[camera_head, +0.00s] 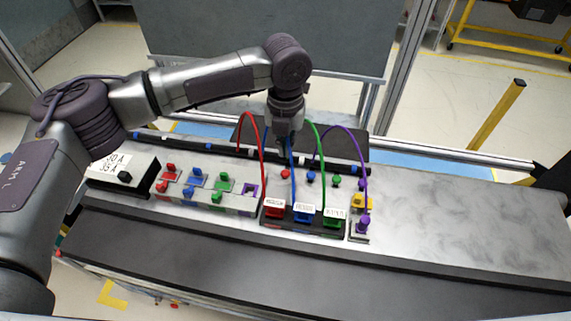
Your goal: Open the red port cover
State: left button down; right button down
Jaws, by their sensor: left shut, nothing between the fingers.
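A red block with a white label (274,208), which looks like the red port cover, sits at the left end of a dark holder, beside a blue labelled block (304,213) and a green one (334,217). A red cable (252,125) arches down to the red block. I cannot tell whether the cover is shut or raised. My left gripper (284,143) points down above the rear of the panel, behind the labelled blocks and among the cables. It is shut and empty; its fingertips are small and partly lost among the cables. My right gripper is not in view.
Blue, green and purple (350,130) cables arch close around my left gripper. Red, blue, green and purple switch units (222,187) stand left of the holder. A white box (122,172) is farther left. The grey worktop (450,220) is clear at the right.

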aim_at(170, 173)
jog(key=k, duration=1.5)
